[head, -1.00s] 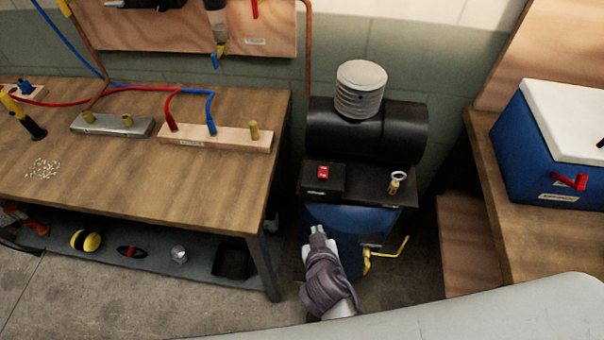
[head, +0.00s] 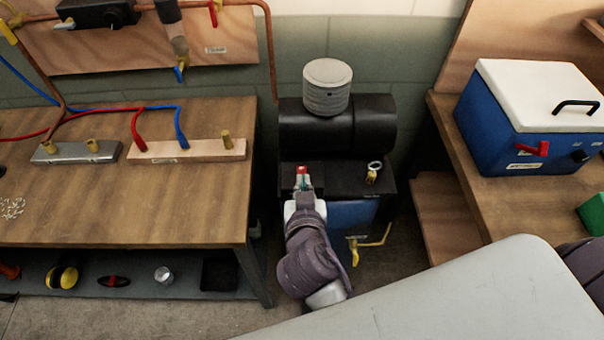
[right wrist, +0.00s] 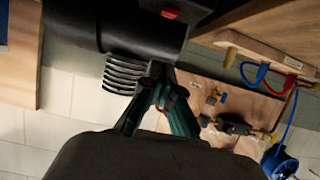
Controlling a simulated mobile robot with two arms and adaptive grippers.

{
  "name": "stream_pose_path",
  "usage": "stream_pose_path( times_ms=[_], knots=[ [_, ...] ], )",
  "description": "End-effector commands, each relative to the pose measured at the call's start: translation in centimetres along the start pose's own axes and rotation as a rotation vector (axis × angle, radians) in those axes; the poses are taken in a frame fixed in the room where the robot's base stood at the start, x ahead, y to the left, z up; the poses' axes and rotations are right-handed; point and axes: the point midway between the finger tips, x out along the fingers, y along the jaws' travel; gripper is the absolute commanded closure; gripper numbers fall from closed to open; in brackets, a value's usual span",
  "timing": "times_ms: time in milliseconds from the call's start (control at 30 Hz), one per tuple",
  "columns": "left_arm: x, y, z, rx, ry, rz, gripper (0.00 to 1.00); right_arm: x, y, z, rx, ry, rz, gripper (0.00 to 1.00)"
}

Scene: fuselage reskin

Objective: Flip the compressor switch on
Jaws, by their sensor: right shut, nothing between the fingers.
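The compressor (head: 337,132) stands on the floor between the two benches, with a black body, a grey ribbed cylinder on top and a blue tank below. Its small red switch (head: 302,170) sits on the black ledge at the front left. It also shows in the right wrist view (right wrist: 170,13) at the top edge. My right gripper (head: 302,184) is shut and empty, its fingertips just in front of the switch and partly overlapping it. I cannot tell whether they touch. In the right wrist view, the fingers (right wrist: 160,92) are close together. My left gripper is not in view.
A gauge or valve (head: 373,172) with a pale ring is right of the switch. A yellow-handled valve (head: 355,250) sticks out low on the compressor. A wooden workbench (head: 90,205) is on the left; a blue cooler (head: 500,115) is on the right bench. A pale grey panel (head: 450,300) fills the lower right.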

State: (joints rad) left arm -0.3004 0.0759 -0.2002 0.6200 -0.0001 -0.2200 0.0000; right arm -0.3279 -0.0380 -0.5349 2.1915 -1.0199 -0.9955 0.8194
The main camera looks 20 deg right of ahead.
Motion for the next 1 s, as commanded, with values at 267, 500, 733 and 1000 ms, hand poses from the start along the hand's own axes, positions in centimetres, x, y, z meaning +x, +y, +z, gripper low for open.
stream_pose_path(
  times_ms=[267, 500, 733, 1000],
  knots=[
    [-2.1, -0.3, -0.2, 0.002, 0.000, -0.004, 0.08, 6.0, 0.1, -0.5, -0.005, 0.003, 0.003, 1.00],
    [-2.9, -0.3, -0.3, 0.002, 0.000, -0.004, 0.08, 8.6, 0.1, 2.1, -0.005, -0.004, 0.001, 1.00],
    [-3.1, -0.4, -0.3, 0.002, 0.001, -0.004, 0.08, 8.9, 0.1, 3.8, -0.002, -0.002, 0.001, 1.00],
    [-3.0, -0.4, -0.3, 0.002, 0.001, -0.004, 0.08, 9.0, 0.0, 3.9, -0.001, -0.001, 0.000, 1.00]
  ],
)
